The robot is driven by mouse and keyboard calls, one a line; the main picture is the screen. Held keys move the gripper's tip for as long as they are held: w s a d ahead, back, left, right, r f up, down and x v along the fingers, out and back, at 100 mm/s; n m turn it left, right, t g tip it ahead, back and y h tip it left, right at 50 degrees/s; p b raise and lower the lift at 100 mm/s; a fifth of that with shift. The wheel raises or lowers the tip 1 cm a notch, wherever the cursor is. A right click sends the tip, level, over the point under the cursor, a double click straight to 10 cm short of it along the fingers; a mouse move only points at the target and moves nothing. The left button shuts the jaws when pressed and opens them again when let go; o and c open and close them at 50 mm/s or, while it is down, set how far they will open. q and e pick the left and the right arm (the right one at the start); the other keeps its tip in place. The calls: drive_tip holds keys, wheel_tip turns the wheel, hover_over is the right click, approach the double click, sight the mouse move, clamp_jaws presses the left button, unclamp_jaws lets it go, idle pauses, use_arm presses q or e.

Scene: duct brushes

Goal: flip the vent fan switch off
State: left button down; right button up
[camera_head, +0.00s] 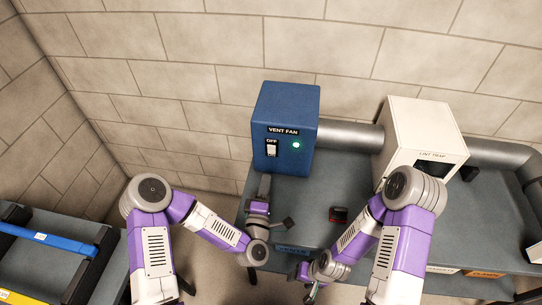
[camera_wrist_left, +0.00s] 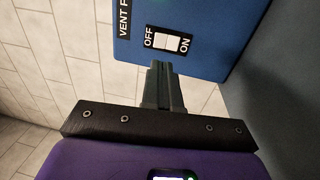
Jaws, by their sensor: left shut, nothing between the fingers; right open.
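The blue vent fan box (camera_head: 288,108) stands on the table against the wall. A white rocker switch (camera_head: 271,150) is on its front under an OFF label, with a green light (camera_head: 296,145) glowing to the right. In the left wrist view, the switch (camera_wrist_left: 168,42) lies between OFF and ON labels; which side is pressed in I cannot tell. My left gripper (camera_head: 265,183) is shut and empty, just below the switch. In the wrist view its fingertips (camera_wrist_left: 158,66) are close under the switch; contact cannot be told. My right gripper (camera_head: 312,292) is open, low at the table's front.
A grey duct (camera_head: 350,135) joins the box to a white lint trap (camera_head: 405,118) on the right. A cart with a blue bar (camera_head: 45,238) stands at the left.

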sight(272, 148)
use_arm(q)
drive_tip(key=w, duration=0.3)
drive_tip(key=w+d+r, duration=0.1)
drive_tip(key=w, duration=0.2)
drive_tip(key=w+b, duration=0.1)
drive_tip(key=w, duration=0.3)
drive_tip(key=shift+d+r, duration=0.15)
drive_tip(key=shift+d, duration=0.15)
use_arm(e)
drive_tip(key=shift+f, duration=0.5)
